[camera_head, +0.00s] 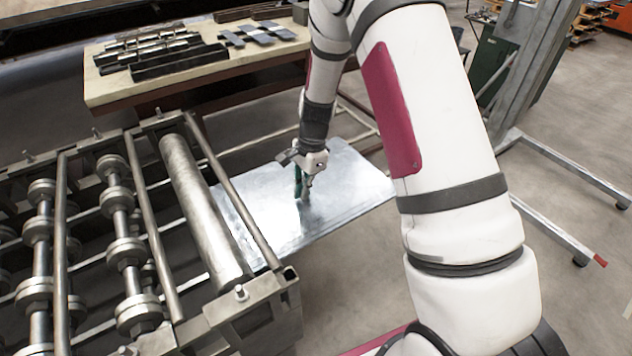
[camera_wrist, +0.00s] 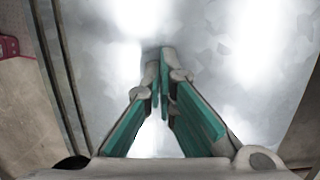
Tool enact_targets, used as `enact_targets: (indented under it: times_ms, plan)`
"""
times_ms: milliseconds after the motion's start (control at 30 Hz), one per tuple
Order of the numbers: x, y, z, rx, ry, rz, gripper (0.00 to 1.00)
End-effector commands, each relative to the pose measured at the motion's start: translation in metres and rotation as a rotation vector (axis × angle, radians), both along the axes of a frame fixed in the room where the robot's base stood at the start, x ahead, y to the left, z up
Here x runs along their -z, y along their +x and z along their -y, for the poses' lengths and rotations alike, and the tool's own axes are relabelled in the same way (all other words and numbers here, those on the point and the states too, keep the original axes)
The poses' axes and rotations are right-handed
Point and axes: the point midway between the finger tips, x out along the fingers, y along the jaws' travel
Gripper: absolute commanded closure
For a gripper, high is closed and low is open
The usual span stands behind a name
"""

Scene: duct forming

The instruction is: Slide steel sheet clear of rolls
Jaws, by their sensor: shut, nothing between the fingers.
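The steel sheet (camera_head: 335,195) is a flat, shiny plate at the exit side of the roll machine. Its left edge lies at the rolls, by the end roller (camera_head: 203,215) and a thin cross bar, and its right part extends out over the floor. The frame hides where its left edge ends. My gripper (camera_head: 304,198) is shut and empty, pointing down at the middle of the sheet. In the wrist view the closed fingertips (camera_wrist: 160,75) show against the bright sheet (camera_wrist: 200,35). I cannot tell whether they touch it.
The roll machine (camera_head: 125,255) with several rollers and bars fills the left. A work table (camera_head: 110,88) with metal parts stands behind. A grey stand (camera_head: 545,70) with floor legs is at the right. Floor is open right of the sheet.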

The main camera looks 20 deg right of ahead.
Motion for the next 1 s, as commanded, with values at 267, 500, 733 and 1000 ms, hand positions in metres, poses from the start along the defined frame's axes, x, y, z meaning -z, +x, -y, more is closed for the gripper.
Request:
enact_targets:
  times_ms: [267,500,733,1000]
  plan:
    - [0.011,0.001,0.000,-0.001,0.000,0.000,1.00]
    - [0.013,-0.001,0.001,-0.001,0.000,-0.004,1.00]
    - [0.016,0.008,0.041,0.009,-0.004,-0.005,1.00]
    - [0.018,0.025,0.122,0.010,-0.004,-0.004,1.00]
